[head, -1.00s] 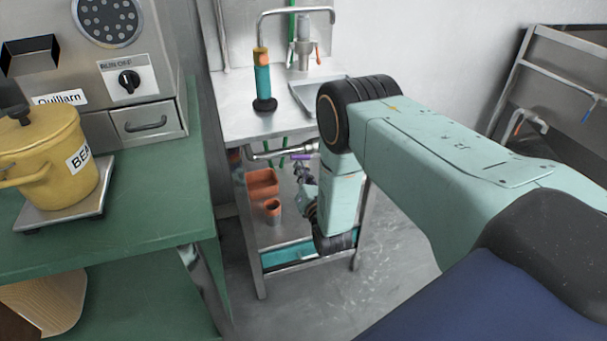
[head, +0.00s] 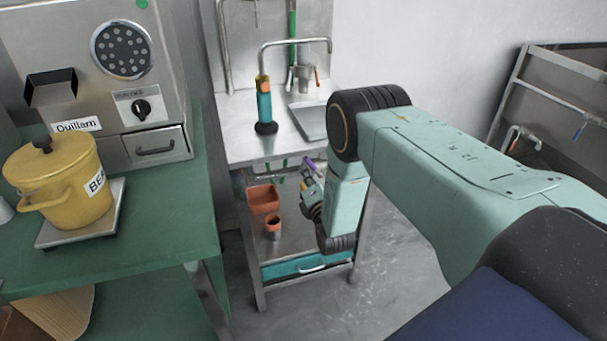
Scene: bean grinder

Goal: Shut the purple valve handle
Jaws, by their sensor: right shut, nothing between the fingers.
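The purple valve handle (head: 309,168) shows as a small tilted purple piece by the pipe (head: 268,175) under the metal sink table. My right arm comes in from the right and bends down in front of the table. My right gripper (head: 306,188) is shut and empty, just below the purple handle. Whether it touches the handle is too small to tell. My wrist hides part of the pipe to the right of the handle. My left gripper is out of view.
The sink table (head: 235,140) holds a teal and orange cylinder (head: 264,106). A green bench (head: 150,235) with a yellow pot (head: 65,190) is at left. Floor at right is open.

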